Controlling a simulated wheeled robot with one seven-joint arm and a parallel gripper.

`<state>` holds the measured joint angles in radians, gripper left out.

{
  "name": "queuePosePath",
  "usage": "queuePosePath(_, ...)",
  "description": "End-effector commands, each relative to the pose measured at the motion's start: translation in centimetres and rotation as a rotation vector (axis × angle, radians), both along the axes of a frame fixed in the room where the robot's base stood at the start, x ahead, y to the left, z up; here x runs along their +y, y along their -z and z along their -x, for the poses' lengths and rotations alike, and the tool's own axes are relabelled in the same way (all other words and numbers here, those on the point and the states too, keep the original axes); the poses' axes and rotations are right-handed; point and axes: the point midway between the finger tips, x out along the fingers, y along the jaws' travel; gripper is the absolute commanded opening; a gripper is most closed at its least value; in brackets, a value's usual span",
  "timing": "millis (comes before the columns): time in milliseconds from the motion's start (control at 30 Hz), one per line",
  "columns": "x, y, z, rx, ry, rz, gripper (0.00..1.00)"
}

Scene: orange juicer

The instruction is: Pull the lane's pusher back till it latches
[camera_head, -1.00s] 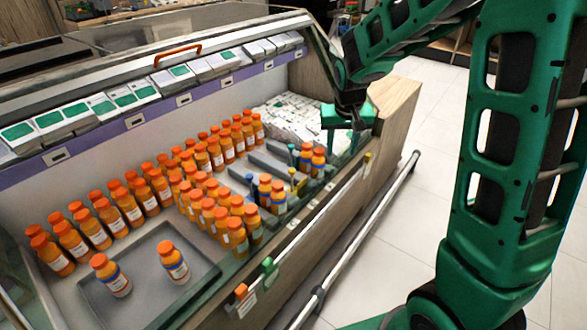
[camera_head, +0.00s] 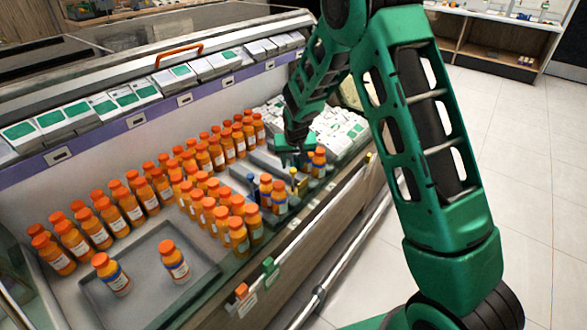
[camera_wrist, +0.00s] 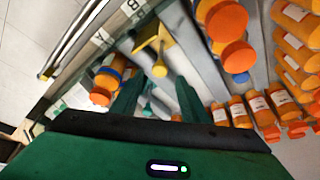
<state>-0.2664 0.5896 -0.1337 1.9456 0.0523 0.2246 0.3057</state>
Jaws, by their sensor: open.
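A yellow pusher (camera_head: 293,178) stands in a lane among the bottles in the case. In the wrist view the yellow pusher (camera_wrist: 152,45) shows beyond my fingertips, and a small teal part (camera_wrist: 150,105) lies between the fingers. A blue pusher (camera_head: 252,184) stands to its left in the head view. My gripper (camera_head: 294,160) hangs over the lanes at the right end of the bottle rows, behind the yellow pusher. Its fingers (camera_wrist: 158,92) are apart with nothing clearly held. I cannot tell whether it touches the teal part. My arm hides part of the lanes.
Orange-capped bottles (camera_head: 205,160) stand in rows to the left, and a few blue-banded ones (camera_head: 279,197) stand near the front rail. White boxes (camera_head: 340,130) fill the right end. A grey tray (camera_head: 205,258) holds two bottles. Green and orange clips (camera_head: 270,268) sit on the front edge.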

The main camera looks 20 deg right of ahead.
Motion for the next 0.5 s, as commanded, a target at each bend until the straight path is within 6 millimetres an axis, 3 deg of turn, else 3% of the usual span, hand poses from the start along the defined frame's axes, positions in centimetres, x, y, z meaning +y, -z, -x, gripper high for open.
queuePosePath(200,-0.2,2.6,-1.0,0.001,0.001,0.0,0.41)
queuePosePath(500,-0.3,3.6,-1.4,0.0,0.001,0.0,0.41)
